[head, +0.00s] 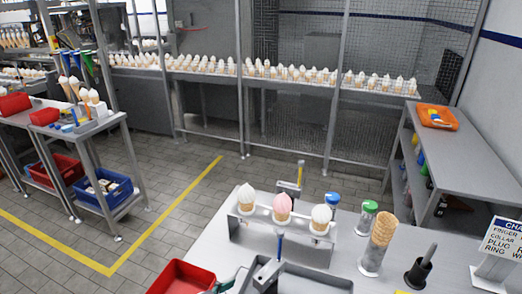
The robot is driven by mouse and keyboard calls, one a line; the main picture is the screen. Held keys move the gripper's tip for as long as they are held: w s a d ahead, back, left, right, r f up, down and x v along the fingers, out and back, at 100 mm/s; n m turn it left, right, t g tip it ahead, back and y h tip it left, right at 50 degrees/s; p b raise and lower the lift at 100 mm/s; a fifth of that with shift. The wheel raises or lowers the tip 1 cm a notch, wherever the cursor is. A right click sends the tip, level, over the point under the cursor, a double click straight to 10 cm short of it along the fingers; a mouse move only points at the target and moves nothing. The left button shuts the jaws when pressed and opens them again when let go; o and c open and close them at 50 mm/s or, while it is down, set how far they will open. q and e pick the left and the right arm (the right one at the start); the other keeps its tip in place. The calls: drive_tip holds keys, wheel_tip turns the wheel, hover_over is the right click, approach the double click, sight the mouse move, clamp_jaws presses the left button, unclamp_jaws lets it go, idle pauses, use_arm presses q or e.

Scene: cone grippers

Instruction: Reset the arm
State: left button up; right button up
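Neither of my grippers can be made out in the head view, and no arm of mine is clearly visible. The task names no object. On the near worktable (345,262), a grey stand (300,243) holds three ice cream cones upright: a white one (247,200), a pink one (282,207) and another white one (321,218). A small blue-topped tool or post (279,243) stands in front of the stand, partly cut off below.
A tall empty cone stack (383,230), green-lidded jar (368,216), dark cup (418,272) and sign (502,238) stand at the right. A red bin (182,277) is at the front left. A fenced conveyor (290,84) runs behind. Tiled floor lies between.

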use_arm(q)
drive_tip(key=s+a+f+n+g+y, duration=0.3)
drive_tip(key=s+a+f+y, duration=0.1)
drive_tip(key=s+a, duration=0.4)
drive_tip(key=s+a+f+n+g+y, duration=0.3)
drive_tip(key=s+a+f+g+y, duration=0.15)
drive_tip(key=s, duration=0.55)
wheel_tip(320, 180, down, 26)
drive_tip(key=s, duration=0.3)
drive_tip(key=s+a+f+g, duration=0.1)
drive_tip(key=s+a+f, duration=0.1)
drive_tip(key=s+f, duration=0.5)
drive_tip(key=s+a+f+g, duration=0.1)
drive_tip(key=s+f, duration=0.7)
drive_tip(key=shift+s+a+f+m, duration=0.3)
drive_tip(key=shift+s+a, duration=0.05)
drive_tip(key=shift+s, duration=0.05)
